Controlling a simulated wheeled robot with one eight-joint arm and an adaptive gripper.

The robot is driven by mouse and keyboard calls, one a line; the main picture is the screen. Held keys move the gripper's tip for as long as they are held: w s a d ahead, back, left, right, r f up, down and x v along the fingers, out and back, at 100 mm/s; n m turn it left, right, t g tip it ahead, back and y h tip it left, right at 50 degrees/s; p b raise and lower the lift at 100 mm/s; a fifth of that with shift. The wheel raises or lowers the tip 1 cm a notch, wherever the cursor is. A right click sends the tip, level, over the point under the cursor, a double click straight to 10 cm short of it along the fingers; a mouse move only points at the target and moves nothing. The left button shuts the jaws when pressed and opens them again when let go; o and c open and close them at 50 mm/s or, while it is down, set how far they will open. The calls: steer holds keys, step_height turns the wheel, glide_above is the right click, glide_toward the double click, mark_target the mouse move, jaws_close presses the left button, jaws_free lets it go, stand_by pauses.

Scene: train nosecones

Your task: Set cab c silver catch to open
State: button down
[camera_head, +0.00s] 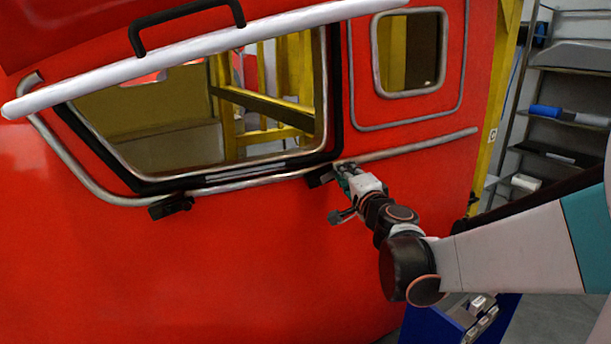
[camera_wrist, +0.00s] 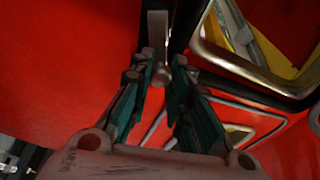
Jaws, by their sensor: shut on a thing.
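The red cab (camera_head: 260,260) has a large window with a black lower frame. A silver catch (camera_wrist: 157,30) shows in the wrist view as a pale upright bar with a rounded lower end, beside a black frame post. My gripper (camera_wrist: 162,72) has its teal-sided fingers closed on the catch's lower end. In the head view my gripper (camera_head: 347,174) is at the window's lower right corner, next to a dark bracket (camera_head: 320,178). The fingers largely hide the catch there.
Another dark bracket (camera_head: 170,207) sits under the window's lower left. A silver rail (camera_head: 420,144) runs along the cab side, and a white bar (camera_head: 200,48) crosses above. A blue bin (camera_head: 462,318) stands below my arm. Shelves (camera_head: 570,110) are at right.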

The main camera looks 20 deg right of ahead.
steer(key=shift+s+d+f+m+b, duration=0.1)
steer(key=shift+f+m+b, duration=0.25)
steer(key=shift+m, duration=0.85)
steer(key=shift+f, duration=0.1)
steer(key=c, duration=1.5)
jaws_free()
steer(key=shift+s, duration=0.1)
steer(key=shift+o, duration=0.2)
